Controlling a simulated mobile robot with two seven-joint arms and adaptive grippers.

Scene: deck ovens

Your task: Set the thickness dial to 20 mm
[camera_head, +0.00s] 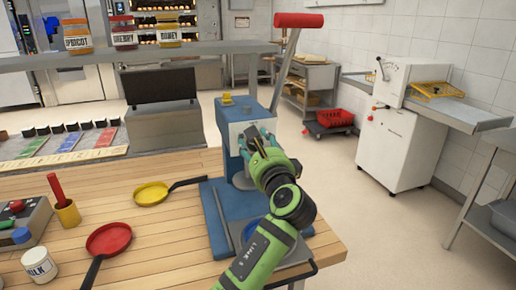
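A blue-and-white press (238,118) stands at the right end of the wooden bench. Its long lever with a red handle (299,20) rises to the upper right. A small yellow part (227,98) sits on its top. I cannot make out a thickness dial or its scale; my gripper and wrist cover part of the press's front.
A yellow pan (151,193), a red pan (108,239), a yellow cup (67,212) with a red-handled tool and a white jar (39,265) stand left of the press. A shelf (150,53) crosses behind. A white machine (401,140) stands at right.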

